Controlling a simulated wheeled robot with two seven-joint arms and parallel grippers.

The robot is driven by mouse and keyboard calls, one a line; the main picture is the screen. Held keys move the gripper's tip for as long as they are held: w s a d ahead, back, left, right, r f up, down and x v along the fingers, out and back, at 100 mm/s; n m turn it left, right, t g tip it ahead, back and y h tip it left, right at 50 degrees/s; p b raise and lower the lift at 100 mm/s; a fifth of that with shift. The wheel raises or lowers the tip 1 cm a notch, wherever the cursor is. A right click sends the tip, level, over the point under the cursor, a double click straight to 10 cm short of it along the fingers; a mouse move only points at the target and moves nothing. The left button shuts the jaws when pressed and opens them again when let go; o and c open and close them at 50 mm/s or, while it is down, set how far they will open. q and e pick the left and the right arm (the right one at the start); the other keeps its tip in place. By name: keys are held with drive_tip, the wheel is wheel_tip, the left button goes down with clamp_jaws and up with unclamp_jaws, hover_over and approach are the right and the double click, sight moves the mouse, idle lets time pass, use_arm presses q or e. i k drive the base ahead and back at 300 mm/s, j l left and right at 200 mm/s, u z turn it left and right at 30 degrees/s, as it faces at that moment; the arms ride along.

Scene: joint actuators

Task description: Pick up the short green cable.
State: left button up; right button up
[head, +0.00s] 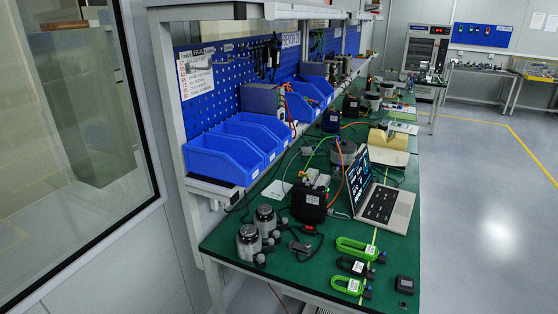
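Two coiled bright green cables lie on the green-topped workbench (225,240), near its front right corner. The front green cable (342,288) looks the shorter of the two, with a white label and a dark connector at its right end. The longer green cable (348,243) lies behind it, also with a white label and a dark connector. A black coiled cable (346,264) lies between them. Neither of my grippers is in view.
A small dark box (405,284) lies right of the cables. Two grey cylindrical actuators (249,242) stand to the left. An open laptop (388,208) and a black device (309,203) are behind. Blue bins (222,160) line the shelf. Open floor lies right of the bench.

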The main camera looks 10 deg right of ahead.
sight(355, 288)
drive_tip(key=l+u, duration=0.1)
drive_tip(key=l, duration=0.45)
drive_tip(key=k+l+u, duration=0.1)
drive_tip(key=l, duration=1)
drive_tip(key=k+u, duration=0.05)
